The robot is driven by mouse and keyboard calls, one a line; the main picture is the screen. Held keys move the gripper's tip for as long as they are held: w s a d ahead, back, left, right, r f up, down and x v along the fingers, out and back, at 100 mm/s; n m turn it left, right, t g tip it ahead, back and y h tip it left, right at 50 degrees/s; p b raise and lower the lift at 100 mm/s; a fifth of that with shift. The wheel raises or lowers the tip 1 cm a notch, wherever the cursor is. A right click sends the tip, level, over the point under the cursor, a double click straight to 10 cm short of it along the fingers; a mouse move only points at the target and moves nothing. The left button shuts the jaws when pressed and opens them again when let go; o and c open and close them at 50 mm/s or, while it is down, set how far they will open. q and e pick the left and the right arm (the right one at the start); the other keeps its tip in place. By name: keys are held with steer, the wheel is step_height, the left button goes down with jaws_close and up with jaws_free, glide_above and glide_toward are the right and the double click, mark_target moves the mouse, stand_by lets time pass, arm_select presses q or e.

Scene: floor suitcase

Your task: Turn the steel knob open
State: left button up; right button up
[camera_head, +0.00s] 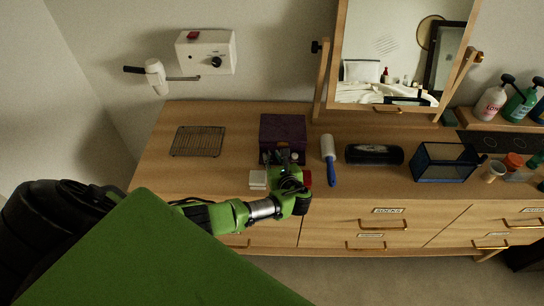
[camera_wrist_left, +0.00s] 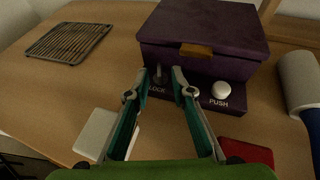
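A dark purple box (camera_wrist_left: 200,30) with a brown front tab stands on the dresser; in the head view it (camera_head: 283,130) sits just beyond my left gripper. On its front ledge a dark metal knob (camera_wrist_left: 158,76) stands by the word LOCK, and a pale round button (camera_wrist_left: 221,90) stands by the word PUSH. My left gripper (camera_wrist_left: 160,80) is open, with its two fingertips on either side of the knob; I cannot tell whether they touch it. In the head view my left gripper (camera_head: 287,162) hides most of the ledge. My right gripper is not in view.
A white block (camera_wrist_left: 97,132) and a red block (camera_wrist_left: 246,152) lie near the fingers. A wire rack (camera_head: 198,141) is to the left; a lint roller (camera_head: 328,160), black case (camera_head: 374,154) and glass box (camera_head: 444,163) are to the right. A mirror (camera_head: 400,50) stands behind.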

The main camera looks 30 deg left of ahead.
arm_select(q)
steer(key=shift+w+a+f, duration=0.2)
steer(key=shift+w+a, duration=0.05)
steer(key=shift+a, duration=0.05)
jaws_close()
steer(key=shift+w+d+f+n+g+y+b, duration=0.2)
steer(key=shift+n+g+y+b, duration=0.2)
steer(key=shift+n+g+b, duration=0.35)
steer(key=n+g+b, duration=0.2)
steer(key=g+b, duration=0.1)
steer(key=b, duration=0.3)
steer(key=w+n+g+y+b, duration=0.1)
steer(key=n+g+b, duration=0.1)
steer(key=b, duration=0.4)
steer(key=n+g+y+b, duration=0.1)
steer(key=n+g+b, duration=0.2)
steer(key=b, duration=0.3)
steer(key=shift+w+d+n+g+b, duration=0.15)
steer(key=shift+w+n+g+b, duration=0.1)
steer(key=shift+n+g+b, duration=0.15)
steer(key=shift+r+b, duration=0.15)
steer(key=shift+b, duration=0.5)
